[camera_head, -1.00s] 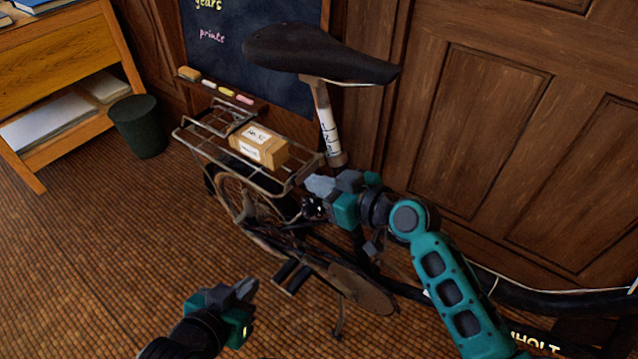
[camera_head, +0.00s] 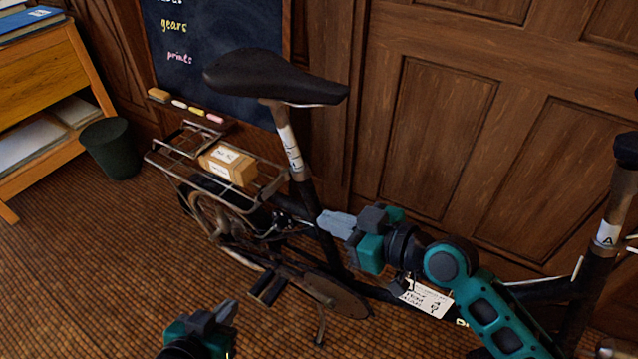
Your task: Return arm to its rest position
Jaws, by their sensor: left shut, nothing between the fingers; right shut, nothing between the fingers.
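My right gripper (camera_head: 338,223) is shut and empty, in front of the bicycle's frame below the seat post. Its arm comes in from the lower right. The bicycle (camera_head: 275,77) stands upright against the wall. A small labelled cardboard box (camera_head: 229,165) sits on its rear rack (camera_head: 163,157). Part of the bicycle frame is hidden behind my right arm.
A chalkboard (camera_head: 230,35) with a chalk ledge hangs behind the saddle. A dark bin (camera_head: 111,150) and a wooden drafting desk (camera_head: 40,75) stand at the left. A white tag (camera_head: 427,298) hangs beside my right arm. The tiled floor (camera_head: 90,270) at lower left is clear.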

